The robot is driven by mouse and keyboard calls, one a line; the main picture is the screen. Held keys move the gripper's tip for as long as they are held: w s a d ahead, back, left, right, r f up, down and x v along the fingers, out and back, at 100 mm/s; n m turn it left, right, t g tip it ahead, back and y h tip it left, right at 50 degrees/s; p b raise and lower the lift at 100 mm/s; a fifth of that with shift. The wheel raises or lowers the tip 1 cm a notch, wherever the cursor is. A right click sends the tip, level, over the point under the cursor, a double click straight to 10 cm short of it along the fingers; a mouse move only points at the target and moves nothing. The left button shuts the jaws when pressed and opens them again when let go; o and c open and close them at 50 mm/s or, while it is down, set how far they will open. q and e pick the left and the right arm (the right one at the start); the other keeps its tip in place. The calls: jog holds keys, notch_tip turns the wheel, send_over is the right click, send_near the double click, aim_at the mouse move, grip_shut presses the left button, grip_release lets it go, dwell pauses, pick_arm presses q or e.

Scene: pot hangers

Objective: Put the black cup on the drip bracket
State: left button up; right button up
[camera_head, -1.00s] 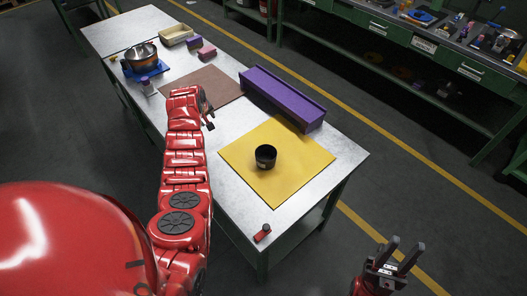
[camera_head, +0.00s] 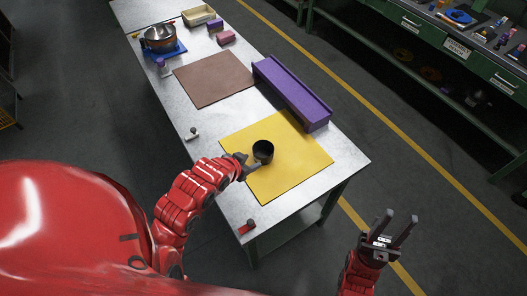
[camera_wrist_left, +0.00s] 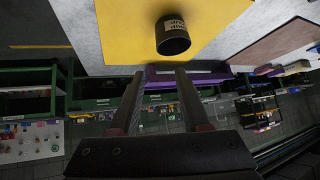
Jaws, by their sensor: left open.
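The black cup (camera_head: 263,149) stands upright on the yellow mat (camera_head: 290,178) on the table. My left gripper (camera_head: 249,164) is open at the cup's near left side. In the left wrist view the cup (camera_wrist_left: 173,42), with a pale printed label, lies just beyond the open fingertips (camera_wrist_left: 160,73), and nothing is held between them. I cannot tell for sure which thing is the drip bracket. My right gripper (camera_head: 391,226) is open and empty, off the table's right side.
A brown mat (camera_head: 213,80), a pot (camera_head: 159,39) on a blue base and a cream tray (camera_head: 198,16) are further back. A small red item (camera_head: 246,227) lies near the front corner.

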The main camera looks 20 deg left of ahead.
pick_arm(q)
jog(key=b, duration=1.3)
send_near(270, 156)
jog(key=f, duration=0.1)
jog(key=p+x, duration=0.3)
jog(key=x, duration=0.1)
jog(key=shift+w+a+r, duration=0.15)
jog(key=shift+w+a, duration=0.2)
jog(key=shift+w, duration=0.05)
jog(key=x, duration=0.1)
jog(key=p+x, duration=0.2)
jog(key=x, duration=0.1)
jog(key=shift+d, duration=0.35)
jog(key=shift+w+f, duration=0.35)
jog(key=shift+f, duration=0.15)
jog(key=shift+c, duration=0.4)
grip_shut()
